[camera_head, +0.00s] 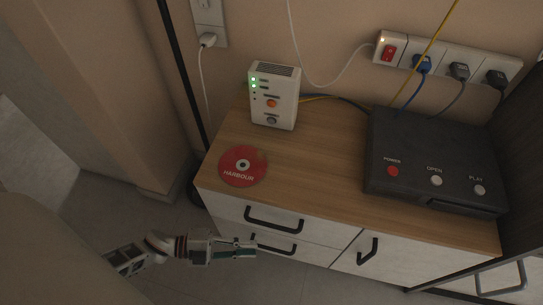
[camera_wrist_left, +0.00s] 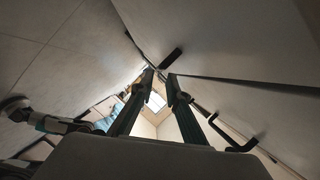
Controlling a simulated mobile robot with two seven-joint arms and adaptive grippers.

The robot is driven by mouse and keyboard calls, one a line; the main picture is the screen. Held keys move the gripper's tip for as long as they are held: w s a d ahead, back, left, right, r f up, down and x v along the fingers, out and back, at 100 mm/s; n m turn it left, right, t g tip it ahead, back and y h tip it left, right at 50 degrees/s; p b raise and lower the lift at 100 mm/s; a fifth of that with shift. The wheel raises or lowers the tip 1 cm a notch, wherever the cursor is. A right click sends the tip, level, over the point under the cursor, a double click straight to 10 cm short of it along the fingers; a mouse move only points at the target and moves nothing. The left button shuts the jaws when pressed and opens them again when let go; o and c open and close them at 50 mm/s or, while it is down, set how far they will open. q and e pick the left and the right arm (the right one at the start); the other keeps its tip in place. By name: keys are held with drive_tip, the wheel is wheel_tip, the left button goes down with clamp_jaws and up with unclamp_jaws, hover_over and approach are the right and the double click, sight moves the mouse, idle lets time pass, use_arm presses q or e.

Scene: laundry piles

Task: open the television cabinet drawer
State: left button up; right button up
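The wooden-topped television cabinet (camera_head: 320,165) has pale fronts. Two stacked drawers are at its left: the upper drawer handle (camera_head: 273,220) is a black bar in plain view, and the lower drawer handle (camera_head: 275,245) is partly hidden by my left gripper (camera_head: 248,249). Both drawers look closed. In the left wrist view my left gripper (camera_wrist_left: 160,78) has its two dark fingers apart with nothing between them. A black handle (camera_wrist_left: 235,146) lies to the right of the fingers and another dark handle (camera_wrist_left: 171,57) is just past the tips.
On the cabinet stand a white router (camera_head: 274,96), a red disc (camera_head: 242,166) marked HARBOUR and a black player (camera_head: 435,160). A cabinet door (camera_head: 395,262) with a black handle is right of the drawers. A power strip (camera_head: 448,60) is on the wall.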

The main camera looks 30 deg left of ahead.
sight(268, 249)
use_arm(q)
drive_tip(key=shift+b+x, duration=0.4)
drive_tip(key=shift+x, duration=2.8)
clamp_jaws()
